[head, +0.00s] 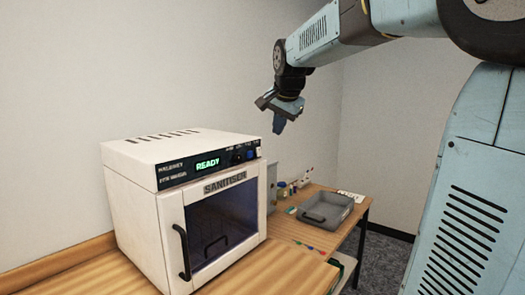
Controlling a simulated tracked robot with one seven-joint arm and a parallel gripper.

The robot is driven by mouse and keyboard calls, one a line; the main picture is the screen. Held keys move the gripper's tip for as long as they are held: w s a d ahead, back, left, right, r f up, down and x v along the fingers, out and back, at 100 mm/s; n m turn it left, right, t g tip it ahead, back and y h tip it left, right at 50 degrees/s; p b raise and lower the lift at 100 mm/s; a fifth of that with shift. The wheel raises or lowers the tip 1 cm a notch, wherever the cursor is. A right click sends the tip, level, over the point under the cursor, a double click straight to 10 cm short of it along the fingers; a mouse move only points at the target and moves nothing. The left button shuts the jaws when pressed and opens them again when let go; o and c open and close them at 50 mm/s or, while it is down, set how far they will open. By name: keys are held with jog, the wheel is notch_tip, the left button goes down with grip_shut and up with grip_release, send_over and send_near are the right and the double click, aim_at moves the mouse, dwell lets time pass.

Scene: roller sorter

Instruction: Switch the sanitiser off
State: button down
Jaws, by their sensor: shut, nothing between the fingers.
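The white sanitiser (180,210) stands on a wooden counter at the left in the head view. Its front door, with a dark window and black handle, looks closed. A dark strip at the top front carries a green display (208,162) reading "READY". At the strip's right end are a dark round knob (237,157) and a small pale control (257,152), too small to read. My gripper (279,124) hangs above and to the right of the sanitiser, apart from it, pointing down. It is shut and empty.
A grey tray (328,210) with a handle sits on a second wooden table (300,230) behind and right of the sanitiser. Small bottles (285,188) stand near the wall there. The air between my gripper and the sanitiser's front strip looks clear.

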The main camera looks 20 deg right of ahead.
aim_at(258, 152)
jog(key=shift+w+a+f, duration=0.35)
jog(key=shift+w+f, duration=1.1)
jog(key=shift+f, duration=0.05)
jog(key=shift+w+a+f, duration=0.35)
jog(key=shift+w+f, duration=1.1)
jog(key=shift+w, duration=0.05)
jog(key=shift+w+a+f, duration=0.35)
jog(key=shift+w+f, duration=1.1)
jog(key=shift+f, duration=0.05)
jog(key=shift+a, duration=0.3)
jog(key=shift+d, duration=0.25)
jog(key=shift+w, duration=0.1)
